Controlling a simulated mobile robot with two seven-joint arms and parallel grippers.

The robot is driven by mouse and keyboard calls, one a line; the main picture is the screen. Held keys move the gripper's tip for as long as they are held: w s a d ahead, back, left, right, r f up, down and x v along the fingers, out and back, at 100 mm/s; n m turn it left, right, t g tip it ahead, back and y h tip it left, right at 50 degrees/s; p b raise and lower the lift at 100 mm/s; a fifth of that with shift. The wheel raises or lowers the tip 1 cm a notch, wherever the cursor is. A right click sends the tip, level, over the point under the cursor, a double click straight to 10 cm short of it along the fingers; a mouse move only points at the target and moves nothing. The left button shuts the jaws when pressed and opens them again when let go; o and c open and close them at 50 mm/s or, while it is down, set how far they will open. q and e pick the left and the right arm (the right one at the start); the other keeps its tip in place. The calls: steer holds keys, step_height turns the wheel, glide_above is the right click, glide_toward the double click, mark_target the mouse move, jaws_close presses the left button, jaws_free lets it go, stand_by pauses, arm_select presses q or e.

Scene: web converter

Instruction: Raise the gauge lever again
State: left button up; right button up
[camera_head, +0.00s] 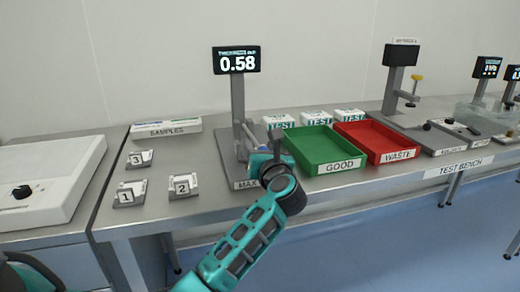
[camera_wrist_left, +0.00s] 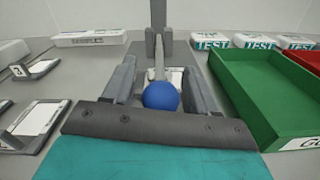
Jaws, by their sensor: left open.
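The gauge (camera_head: 237,100) stands on the bench with a grey post, a base marked MAX and a display (camera_head: 237,61) reading 0.58. Its lever (camera_wrist_left: 159,62) shows in the left wrist view as a pale rod ending in a blue ball knob (camera_wrist_left: 160,96). My left gripper (camera_head: 262,158) is at the gauge's base and covers much of the lever in the head view. In the left wrist view its two grey fingers (camera_wrist_left: 160,78) are open, one on each side of the knob. I cannot tell whether either finger touches it. My right gripper is not in view.
A green GOOD tray (camera_head: 340,166) and a red WASTE tray (camera_head: 400,155) stand right of the gauge, with white TEST boxes (camera_head: 316,118) behind. Numbered holders (camera_head: 184,184) and a SAMPLES box (camera_head: 166,128) are to the left. Bare bench lies between the holders and the gauge.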

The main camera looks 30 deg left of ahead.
arm_select(q)
jaws_close()
stand_by(0.6)
